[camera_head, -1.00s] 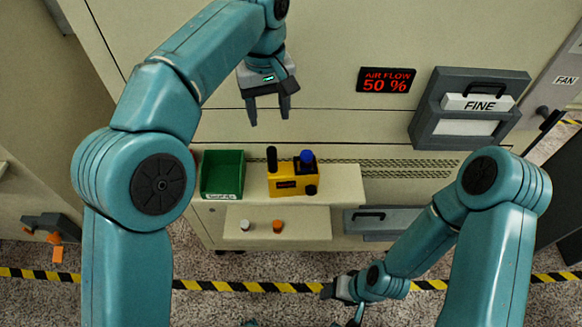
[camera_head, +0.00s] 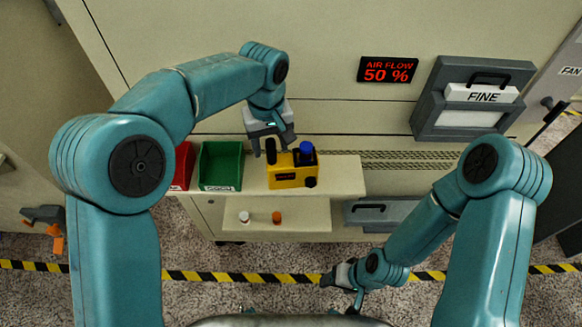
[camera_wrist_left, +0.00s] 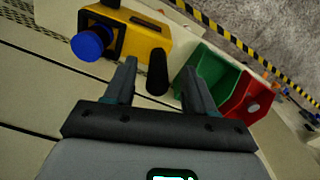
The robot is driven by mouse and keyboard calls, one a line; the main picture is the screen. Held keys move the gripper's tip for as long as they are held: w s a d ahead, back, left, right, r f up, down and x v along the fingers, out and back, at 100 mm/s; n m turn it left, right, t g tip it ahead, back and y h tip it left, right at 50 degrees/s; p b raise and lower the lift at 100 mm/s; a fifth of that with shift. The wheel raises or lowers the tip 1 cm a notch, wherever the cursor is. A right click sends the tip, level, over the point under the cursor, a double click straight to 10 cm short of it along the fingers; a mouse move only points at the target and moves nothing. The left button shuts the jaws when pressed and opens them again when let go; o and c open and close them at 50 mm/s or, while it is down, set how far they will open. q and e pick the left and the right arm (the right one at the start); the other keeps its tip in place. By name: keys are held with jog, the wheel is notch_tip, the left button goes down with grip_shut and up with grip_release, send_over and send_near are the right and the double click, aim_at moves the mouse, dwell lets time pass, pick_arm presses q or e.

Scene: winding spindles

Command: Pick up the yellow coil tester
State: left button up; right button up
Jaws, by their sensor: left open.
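The yellow coil tester (camera_head: 291,175) stands on a cream shelf against the machine. It has a black upright handle at its left and a blue knob on top at its right. In the left wrist view the tester (camera_wrist_left: 143,37) lies ahead, with the black handle (camera_wrist_left: 157,72) between and just beyond the fingertips. My left gripper (camera_head: 272,152) is open and empty, just above and behind the handle; its fingers also show in the left wrist view (camera_wrist_left: 159,76). My right gripper (camera_head: 345,285) is low at centre right, over the floor; its jaws are too small to judge.
A green bin (camera_head: 221,166) and a red bin (camera_head: 183,166) stand left of the tester. A lower shelf (camera_head: 300,214) holds a white and an orange piece. A grey FINE drawer (camera_head: 470,95) and an air flow display (camera_head: 388,70) are on the machine face.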

aim_at(271, 151)
pick_arm(q)
jog(key=f, duration=0.3)
jog(key=shift+w+d+f, duration=0.1)
jog(key=shift+w+f, duration=0.1)
jog(key=shift+w, duration=0.1)
jog(key=shift+s+r, duration=0.1)
jog(key=shift+s, duration=0.15)
jog(key=shift+w, duration=0.2)
grip_shut()
jog(key=shift+s, duration=0.1)
